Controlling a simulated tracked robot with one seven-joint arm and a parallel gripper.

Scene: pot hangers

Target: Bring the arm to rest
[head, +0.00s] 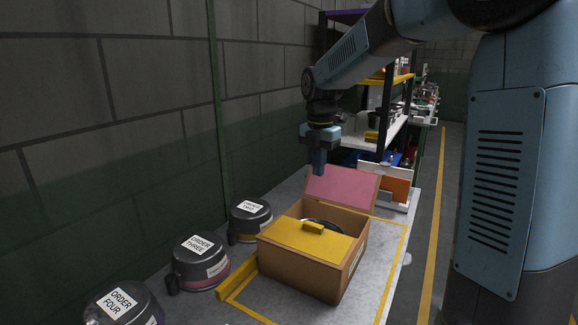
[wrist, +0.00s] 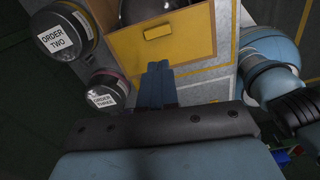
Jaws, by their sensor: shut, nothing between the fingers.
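My gripper (head: 318,168) points down above the far end of the bench, beside the raised pink flap of a wooden box (head: 318,275). Its blue fingers are together with nothing between them. They also show in the wrist view (wrist: 158,70), in front of the box's yellow panel (wrist: 155,47). My arm reaches in from the upper right and bends down at the wrist. The gripper appears apart from the box, though the exact gap is hard to tell.
The box holds a dark round pot (head: 318,221), partly hidden by a yellow lid panel (head: 298,243). Labelled pots, order two (head: 249,221), order three (head: 200,265) and order four (head: 122,305), line the wall side. Shelves (head: 375,138) stand behind. The bench right of the box is clear.

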